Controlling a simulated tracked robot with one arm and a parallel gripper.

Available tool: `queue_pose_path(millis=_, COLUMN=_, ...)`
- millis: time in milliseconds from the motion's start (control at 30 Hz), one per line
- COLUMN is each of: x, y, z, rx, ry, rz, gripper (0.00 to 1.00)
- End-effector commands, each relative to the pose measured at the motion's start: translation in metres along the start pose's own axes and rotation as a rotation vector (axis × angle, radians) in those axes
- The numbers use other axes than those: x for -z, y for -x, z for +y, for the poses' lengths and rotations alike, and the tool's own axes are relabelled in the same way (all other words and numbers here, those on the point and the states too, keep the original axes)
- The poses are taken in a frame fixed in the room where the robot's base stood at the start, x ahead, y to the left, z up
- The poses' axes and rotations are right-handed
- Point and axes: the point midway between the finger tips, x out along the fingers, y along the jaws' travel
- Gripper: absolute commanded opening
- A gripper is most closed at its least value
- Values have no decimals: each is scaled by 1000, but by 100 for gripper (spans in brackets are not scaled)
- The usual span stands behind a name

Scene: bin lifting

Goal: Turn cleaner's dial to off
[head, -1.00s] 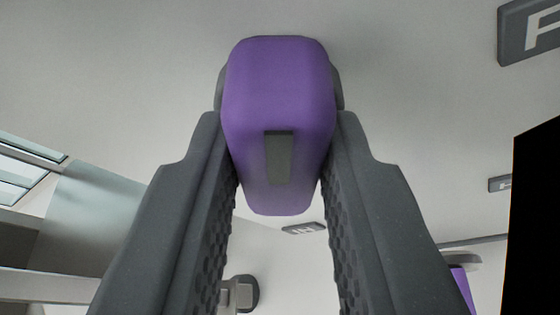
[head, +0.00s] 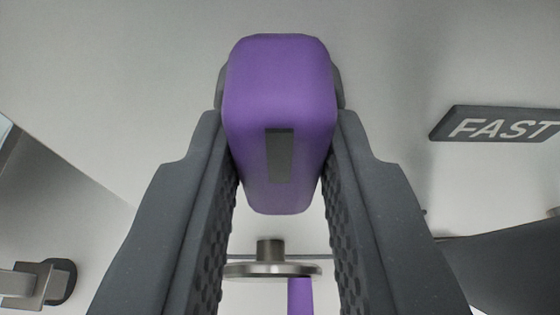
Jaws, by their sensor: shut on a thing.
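The cleaner's dial knob (head: 279,85) is a purple block with a dark grey mark (head: 280,155) on its near face. It sits at the upper middle of the head view, against a pale grey panel (head: 130,70). My gripper (head: 281,125) has a dark grey textured finger on each side of the knob and is shut on it. A dark plate (head: 500,124) with the word FAST in light letters is on the panel, to the right of the knob. No OFF label can be read. The knob's far side is hidden.
A metal bracket with a dark round base (head: 45,282) is at the lower left. A metal disc (head: 271,270) with a purple rod (head: 300,296) below it shows between my fingers. A large dark surface (head: 520,255) fills the lower right.

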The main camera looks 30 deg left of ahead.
Motion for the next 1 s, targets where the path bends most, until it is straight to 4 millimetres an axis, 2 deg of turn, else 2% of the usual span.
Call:
queue_pose_path(millis=433, x=-3, y=1, z=0, rx=-6, ry=8, rz=-6, gripper=0)
queue_pose_path(millis=467, x=-3, y=1, z=0, rx=-6, ry=8, rz=-6, gripper=25)
queue_pose_path(millis=533, x=-3, y=1, z=0, rx=-6, ry=7, rz=-5, gripper=44)
queue_pose_path(millis=833, x=-1, y=1, z=0, rx=-5, ry=8, rz=-2, gripper=44)
queue_pose_path(millis=1000, x=-1, y=11, z=1, rx=-5, ry=7, rz=-2, gripper=44)
